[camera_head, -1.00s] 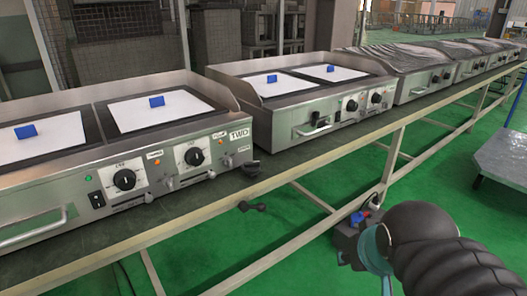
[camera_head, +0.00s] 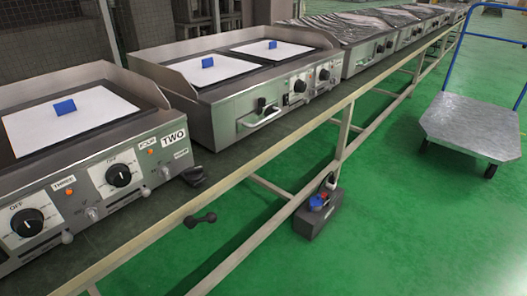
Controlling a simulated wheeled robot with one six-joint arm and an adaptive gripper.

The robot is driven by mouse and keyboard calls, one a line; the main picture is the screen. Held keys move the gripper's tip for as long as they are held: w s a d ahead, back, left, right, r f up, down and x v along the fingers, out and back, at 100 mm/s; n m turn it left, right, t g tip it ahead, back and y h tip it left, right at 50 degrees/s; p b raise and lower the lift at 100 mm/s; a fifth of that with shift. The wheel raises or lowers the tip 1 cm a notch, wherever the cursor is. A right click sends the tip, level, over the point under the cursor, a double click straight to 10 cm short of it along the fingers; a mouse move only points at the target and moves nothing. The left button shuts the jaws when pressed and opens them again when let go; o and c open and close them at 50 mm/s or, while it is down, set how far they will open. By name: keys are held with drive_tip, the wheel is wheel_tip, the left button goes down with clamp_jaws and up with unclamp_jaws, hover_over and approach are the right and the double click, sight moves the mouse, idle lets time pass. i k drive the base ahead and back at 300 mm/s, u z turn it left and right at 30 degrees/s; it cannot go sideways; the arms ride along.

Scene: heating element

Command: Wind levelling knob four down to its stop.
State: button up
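The griddle labelled TWO (camera_head: 130,150) stands at the left of the bench. Its front has two black dials (camera_head: 118,175) and small plates; one at the upper right (camera_head: 147,143) seems to read FOUR, another (camera_head: 63,182) THREE. Small pale levers or knobs (camera_head: 92,213) sit low on the front. A dark round knob-like foot (camera_head: 195,176) sits at its right front corner. I cannot tell which of these is levelling knob four. My gripper is not in view.
A second griddle (camera_head: 240,120) stands behind to the right, then wrapped units (camera_head: 340,28). A black double-ended handle (camera_head: 203,218) projects at the bench's front rail (camera_head: 250,165). A trolley (camera_head: 470,122) stands on open green floor.

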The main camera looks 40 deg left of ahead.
sight(195, 175)
drive_tip(key=z, duration=0.2)
drive_tip(key=i, duration=0.9)
drive_tip(key=u, duration=2.5)
